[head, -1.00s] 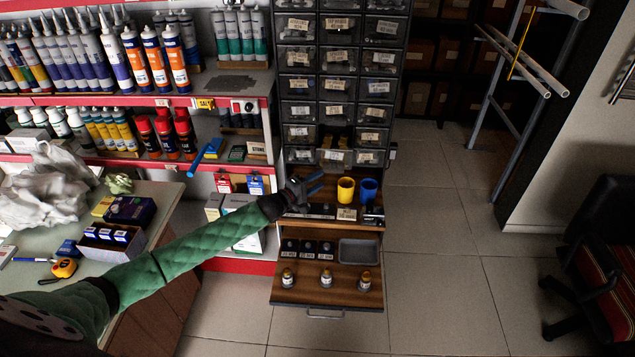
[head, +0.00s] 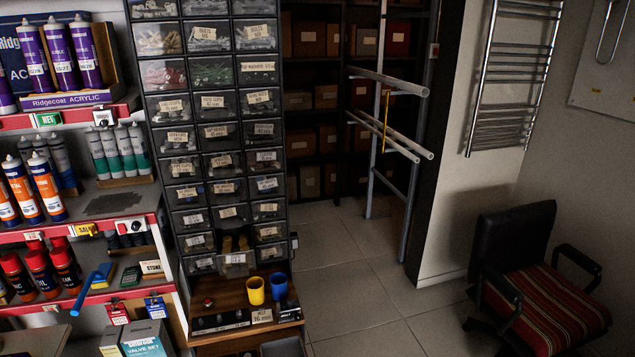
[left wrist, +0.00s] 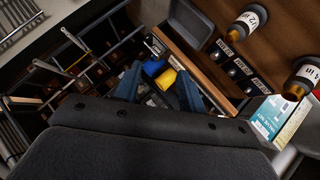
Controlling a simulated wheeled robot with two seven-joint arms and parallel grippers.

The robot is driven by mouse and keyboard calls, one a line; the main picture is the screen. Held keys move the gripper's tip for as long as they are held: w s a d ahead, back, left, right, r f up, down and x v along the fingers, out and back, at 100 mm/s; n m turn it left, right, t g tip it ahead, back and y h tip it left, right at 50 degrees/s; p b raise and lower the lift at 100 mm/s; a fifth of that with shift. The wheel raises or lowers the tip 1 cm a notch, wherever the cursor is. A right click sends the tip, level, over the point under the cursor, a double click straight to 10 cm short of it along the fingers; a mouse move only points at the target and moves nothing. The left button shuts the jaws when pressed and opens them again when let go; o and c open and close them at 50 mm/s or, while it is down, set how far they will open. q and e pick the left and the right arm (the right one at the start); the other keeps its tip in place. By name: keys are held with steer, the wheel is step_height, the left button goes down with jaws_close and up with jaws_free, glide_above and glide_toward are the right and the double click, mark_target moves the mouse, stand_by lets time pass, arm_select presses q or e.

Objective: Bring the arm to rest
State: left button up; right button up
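In the left wrist view my left gripper (left wrist: 158,88) has its two blue fingers spread apart, with no object gripped between them. Beyond the fingers I see a blue cup (left wrist: 154,68) and a yellow cup (left wrist: 167,79). In the head view the yellow cup (head: 255,291) and the blue cup (head: 278,286) stand side by side on a wooden ledge (head: 232,288) below the drawer cabinet. My left arm and gripper do not show in the head view. My right gripper shows in neither view.
Small labelled bottles (left wrist: 249,20) and a grey tray (left wrist: 190,22) are on a wooden surface in the wrist view. The drawer cabinet (head: 213,130) stands beside shelves of cartridges (head: 45,185). An office chair (head: 535,280) stands right; tiled floor (head: 365,310) between is clear.

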arm_select(q)
steer(key=s+a+r+m+g+y, duration=0.2)
steer(key=s+m+g, duration=0.2)
steer(key=s, duration=1)
steer(key=s+a+r+m+g+y, duration=0.1)
steer(key=s+a+m+g+y, duration=0.15)
steer(key=s, duration=1.25)
step_height(320, 180, down, 24)
steer(key=w+d+g+b, duration=0.1)
steer(key=w+g, duration=0.1)
steer(key=w, duration=0.1)
steer(key=s+f, duration=0.4)
steer(key=f, duration=0.9)
steer(key=s+f+b, duration=0.1)
steer(key=s+f, duration=0.4)
steer(key=f, duration=0.8)
steer(key=shift+d+f+m+h, duration=0.35)
steer(key=shift+m, duration=0.1)
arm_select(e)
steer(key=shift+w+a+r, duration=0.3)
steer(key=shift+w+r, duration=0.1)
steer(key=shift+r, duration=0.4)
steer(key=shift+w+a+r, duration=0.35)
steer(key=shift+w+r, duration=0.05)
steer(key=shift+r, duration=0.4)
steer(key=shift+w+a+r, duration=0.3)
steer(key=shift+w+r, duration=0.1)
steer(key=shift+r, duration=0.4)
